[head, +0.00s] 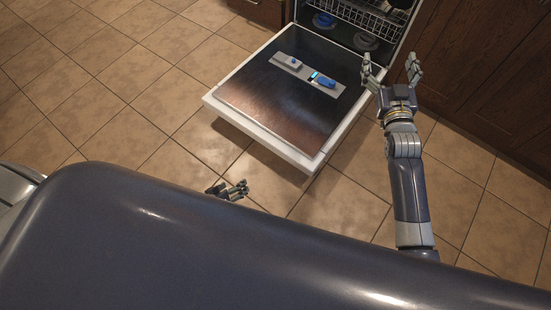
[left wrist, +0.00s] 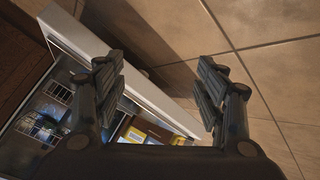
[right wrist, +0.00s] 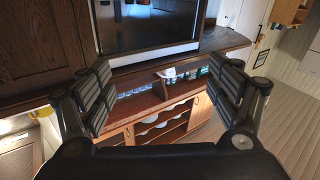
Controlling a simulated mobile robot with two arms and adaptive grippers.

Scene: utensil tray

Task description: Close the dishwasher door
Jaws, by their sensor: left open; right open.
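The dishwasher door (head: 235,93) is folded down, nearly flat above the tiled floor. Its dark inner panel faces up with a dispenser strip (head: 306,74) on it, and its rim is white. The dishwasher's opening shows a wire rack (head: 365,15) at the top. My left gripper (head: 235,187) is low, in front of the door's near edge, partly hidden by my body. In the left wrist view it is open (left wrist: 160,85), with a white edge behind its fingers.
Dark wooden cabinets (head: 490,80) stand to the right of the dishwasher. Tiled floor (head: 110,90) lies clear to the left. The right wrist view shows a wooden shelf unit (right wrist: 165,125) with dishes and a dark screen-like panel (right wrist: 150,22) above it.

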